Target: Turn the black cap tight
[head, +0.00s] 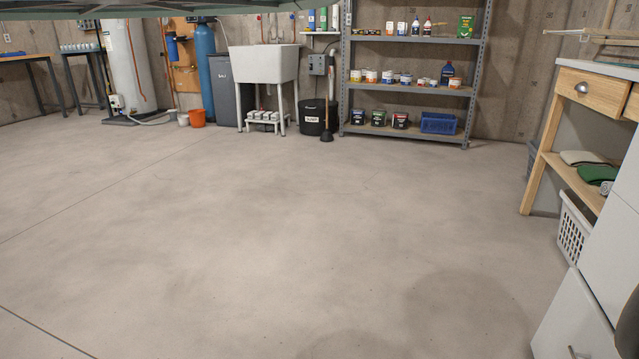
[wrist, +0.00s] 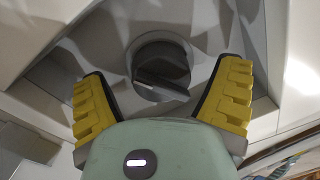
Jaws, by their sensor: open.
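The black cap (wrist: 163,66) shows in the wrist view as a dark round knob with a raised grip bar across it. It sits in a recess of a light grey housing (wrist: 120,25). My gripper (wrist: 164,82) is open, with one yellow-padded finger on the left of the cap and one on the right. A clear gap shows between each finger and the cap. The lower edge of the cap is close to the green gripper body in the picture, and I cannot tell the depth between them. The head view shows neither the cap nor my gripper.
In the head view, the concrete floor (head: 270,220) is wide and clear. A metal shelf (head: 405,93) with cans and bottles stands at the back, beside a utility sink (head: 262,63). A wooden bench (head: 565,150) and white cabinets (head: 590,285) stand close on the right.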

